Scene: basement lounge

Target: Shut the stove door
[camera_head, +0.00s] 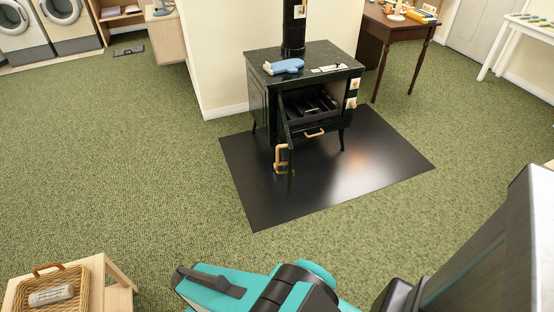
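The black stove (305,90) stands on a dark floor plate, with its flue pipe rising from the top. Its door (287,140) is open. It hangs from the left side of the opening and sticks out toward me, seen nearly edge-on. A tan looped handle (281,158) is on the door. The opening shows a dark inside with dark logs or bars. Teal and black parts of my arm show along the bottom edge, well apart from the stove. I cannot make out my gripper's fingers in this view.
The floor plate (265,205) reaches out in front of the stove. Green carpet around it is clear. A wooden stand with a wicker basket (75,290) is at bottom left. A dark wooden table (400,27) stands right of the stove. A blue mitt (284,66) lies on the stove top.

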